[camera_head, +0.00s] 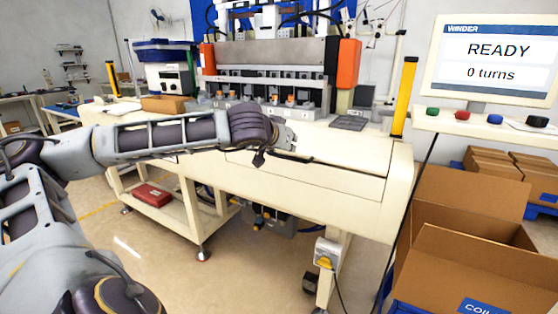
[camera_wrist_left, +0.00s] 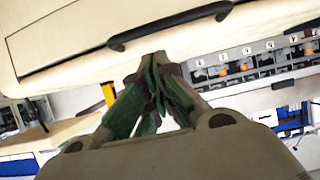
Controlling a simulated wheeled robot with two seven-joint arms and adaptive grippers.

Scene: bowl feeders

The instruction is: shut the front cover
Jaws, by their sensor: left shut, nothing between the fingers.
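The front cover (camera_head: 330,184) is a cream panel on the front of the long cream machine bench, outlined by thin seams. Its dark bar handle (camera_head: 290,158) runs along its upper part. The handle shows at the top of the left wrist view (camera_wrist_left: 170,27), with the cover (camera_wrist_left: 75,40) around it. I cannot tell whether the cover sits fully flush. My left gripper (camera_head: 288,140) is over the bench edge by the handle, partly hidden by my wrist. In the left wrist view its green-padded fingers (camera_wrist_left: 154,64) are shut and empty, tips close to the handle. Contact is unclear. My right gripper is out of view.
The winding machine (camera_head: 270,70) with orange side blocks stands on the bench behind my gripper. Yellow posts (camera_head: 404,95) flank it. Open cardboard boxes (camera_head: 470,220) stand at the right, below a screen (camera_head: 490,60) reading READY. A red case (camera_head: 152,195) lies on a low shelf.

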